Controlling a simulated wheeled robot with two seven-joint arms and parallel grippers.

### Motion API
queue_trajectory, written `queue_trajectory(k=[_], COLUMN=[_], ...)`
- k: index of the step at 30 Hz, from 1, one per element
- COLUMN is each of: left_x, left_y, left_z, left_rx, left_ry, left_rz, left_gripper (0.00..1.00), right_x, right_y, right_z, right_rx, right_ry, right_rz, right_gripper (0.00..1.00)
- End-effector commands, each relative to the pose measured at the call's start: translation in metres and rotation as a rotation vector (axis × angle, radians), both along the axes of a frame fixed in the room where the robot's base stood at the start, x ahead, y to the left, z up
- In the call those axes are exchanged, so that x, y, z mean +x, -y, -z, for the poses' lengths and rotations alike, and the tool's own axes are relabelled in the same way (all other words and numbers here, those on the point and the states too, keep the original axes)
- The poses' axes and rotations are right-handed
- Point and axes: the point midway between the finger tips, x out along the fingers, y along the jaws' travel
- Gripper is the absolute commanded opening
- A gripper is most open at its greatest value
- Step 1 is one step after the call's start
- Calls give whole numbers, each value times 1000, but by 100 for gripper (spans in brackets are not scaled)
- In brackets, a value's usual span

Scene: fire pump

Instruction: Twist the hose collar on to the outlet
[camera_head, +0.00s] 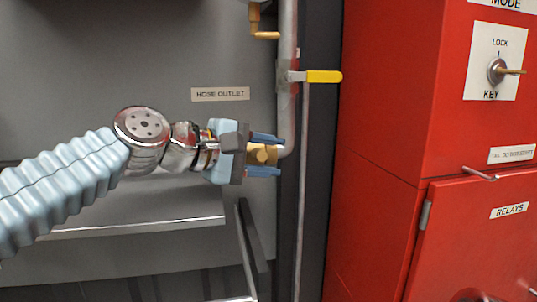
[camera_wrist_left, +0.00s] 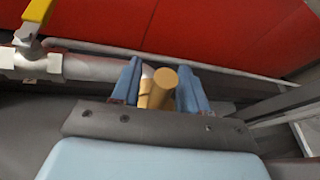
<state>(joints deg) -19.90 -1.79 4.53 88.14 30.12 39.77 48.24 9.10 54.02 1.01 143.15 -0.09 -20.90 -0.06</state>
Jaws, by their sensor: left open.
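My left gripper (camera_head: 278,155) comes in from the left, beside the grey wall under the "HOSE OUTLET" label (camera_head: 220,94). A gap shows on the right finger's side. I cannot tell whether this brass piece is the hose collar, the outlet or both. No hose can be made out. My right gripper is not in view.
A valve with a yellow lever (camera_head: 322,76) sits on the pipe above my gripper. A red cabinet (camera_head: 385,150) with a key switch (camera_head: 497,72) stands to the right. A grey shelf (camera_head: 140,212) lies below my left arm.

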Motion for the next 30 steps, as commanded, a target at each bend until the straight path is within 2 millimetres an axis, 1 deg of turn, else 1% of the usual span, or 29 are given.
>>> queue_trajectory(k=[9,11,15,18,26,30], left_x=[2,2,2,2,2,2], left_y=[2,2,2,2,2,2], left_z=[1,1,1,1,0,-3], left_rx=[0,0,0,0,0,-6], left_ry=[0,0,0,0,-1,-18], left_rz=[0,0,0,0,0,-1], left_gripper=[44,35,13,0,0,0], right_x=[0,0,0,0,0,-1], right_y=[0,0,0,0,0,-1], right_z=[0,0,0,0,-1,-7], right_rx=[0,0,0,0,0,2], right_ry=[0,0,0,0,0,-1], right_rz=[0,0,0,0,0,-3], right_gripper=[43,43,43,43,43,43])
